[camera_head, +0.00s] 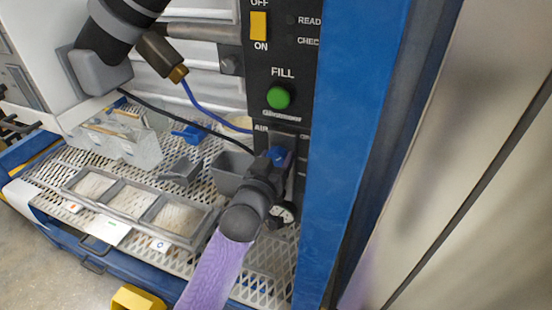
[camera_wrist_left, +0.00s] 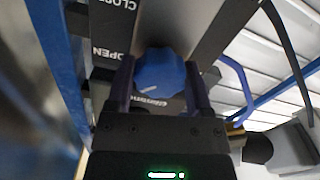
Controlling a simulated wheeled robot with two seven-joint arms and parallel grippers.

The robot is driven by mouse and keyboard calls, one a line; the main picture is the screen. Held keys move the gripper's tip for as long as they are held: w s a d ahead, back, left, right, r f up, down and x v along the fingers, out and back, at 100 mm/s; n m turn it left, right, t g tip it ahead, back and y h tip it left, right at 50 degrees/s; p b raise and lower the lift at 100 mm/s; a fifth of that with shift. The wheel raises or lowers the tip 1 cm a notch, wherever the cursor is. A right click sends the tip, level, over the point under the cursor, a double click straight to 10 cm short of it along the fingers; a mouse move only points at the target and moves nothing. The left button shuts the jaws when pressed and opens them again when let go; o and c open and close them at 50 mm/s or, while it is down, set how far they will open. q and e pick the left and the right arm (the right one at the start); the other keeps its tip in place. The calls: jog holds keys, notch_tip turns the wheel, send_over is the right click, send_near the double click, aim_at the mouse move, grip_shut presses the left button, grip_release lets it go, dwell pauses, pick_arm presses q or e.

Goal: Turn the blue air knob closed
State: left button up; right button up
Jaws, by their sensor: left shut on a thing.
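The blue air knob (camera_head: 279,155) is on the black control panel, just below the green FILL button. In the left wrist view the knob (camera_wrist_left: 159,75) shows large, with a white pointer line on its face. My left gripper (camera_head: 275,165) reaches up to the panel at the knob. In the left wrist view its two fingers (camera_wrist_left: 160,90) stand on either side of the knob and are shut on it. The labels OPEN and CLOSE show on the panel beside the knob, partly covered by the fingers. In the head view the gripper hides part of the knob and its labels. My right gripper is not seen.
The panel also carries a yellow switch (camera_head: 259,26) and the green FILL button (camera_head: 278,97). A gauge (camera_head: 284,213) sits below the knob. A blue post (camera_head: 352,130) stands close at the right. A grey bin (camera_head: 230,172) and a divided tray (camera_head: 139,207) are on the mesh deck.

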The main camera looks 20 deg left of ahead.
pick_arm(q)
jog(key=shift+c, duration=1.2)
